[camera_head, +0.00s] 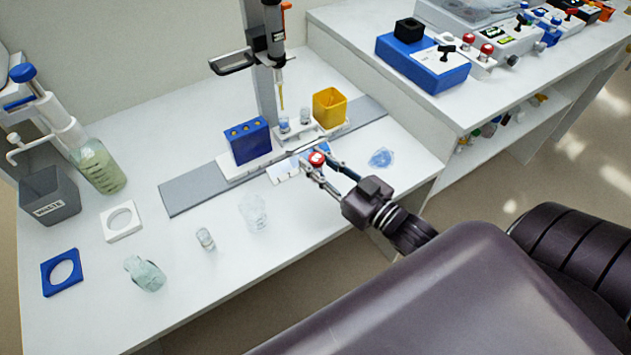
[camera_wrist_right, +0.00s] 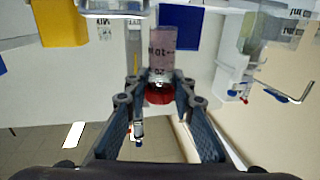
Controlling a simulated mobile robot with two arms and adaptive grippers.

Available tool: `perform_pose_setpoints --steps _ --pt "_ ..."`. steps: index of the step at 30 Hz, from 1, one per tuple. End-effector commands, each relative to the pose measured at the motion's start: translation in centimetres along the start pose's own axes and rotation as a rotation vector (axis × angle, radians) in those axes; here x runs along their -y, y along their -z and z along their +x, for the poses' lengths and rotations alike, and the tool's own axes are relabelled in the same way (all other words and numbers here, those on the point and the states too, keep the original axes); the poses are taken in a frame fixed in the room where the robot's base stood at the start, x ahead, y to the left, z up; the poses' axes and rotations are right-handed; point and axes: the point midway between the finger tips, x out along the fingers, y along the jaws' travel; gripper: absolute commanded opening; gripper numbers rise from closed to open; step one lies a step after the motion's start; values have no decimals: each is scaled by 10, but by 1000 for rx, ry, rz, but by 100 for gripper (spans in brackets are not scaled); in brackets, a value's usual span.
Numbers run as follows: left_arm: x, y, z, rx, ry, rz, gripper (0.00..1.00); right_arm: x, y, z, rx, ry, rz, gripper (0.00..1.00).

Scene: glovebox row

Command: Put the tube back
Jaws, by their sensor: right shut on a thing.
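My right gripper (camera_head: 316,166) is shut on a tube with a red cap (camera_head: 317,158), above the bench just in front of the grey rail. In the right wrist view the tube (camera_wrist_right: 163,46) is clear and pinkish with dark print. Its red cap (camera_wrist_right: 158,93) sits between the fingers, and its body extends away from them. A blue rack (camera_head: 247,141) with holes in its top stands on the grey rail, left of the gripper and apart from the tube. Part of the rack shows behind the tube in the wrist view (camera_wrist_right: 190,27). My left gripper is not in view.
A yellow cup (camera_head: 329,107) and small clear vials stand behind the gripper, by a dispenser column (camera_head: 262,75). Clear glassware (camera_head: 253,212), a grey waste bin (camera_head: 50,195) and a bottle (camera_head: 98,167) are to the left. The bench's front edge is near my arm.

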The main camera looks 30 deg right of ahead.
Motion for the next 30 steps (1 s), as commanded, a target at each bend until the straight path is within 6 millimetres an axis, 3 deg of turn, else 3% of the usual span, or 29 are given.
perform_pose_setpoints --steps 3,8,15,28,29,30 --pt "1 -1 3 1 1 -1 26 0 -20 0 -1 -1 1 1" --pt "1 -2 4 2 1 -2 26 0 -33 0 -1 0 -1 1" --pt "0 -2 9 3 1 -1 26 0 -64 0 -1 -1 0 1" --pt "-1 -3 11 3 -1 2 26 0 -71 0 -2 0 0 1" --pt "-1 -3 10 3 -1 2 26 0 -70 0 -1 1 -1 26" --pt "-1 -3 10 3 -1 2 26 0 -70 0 -1 1 -1 31"
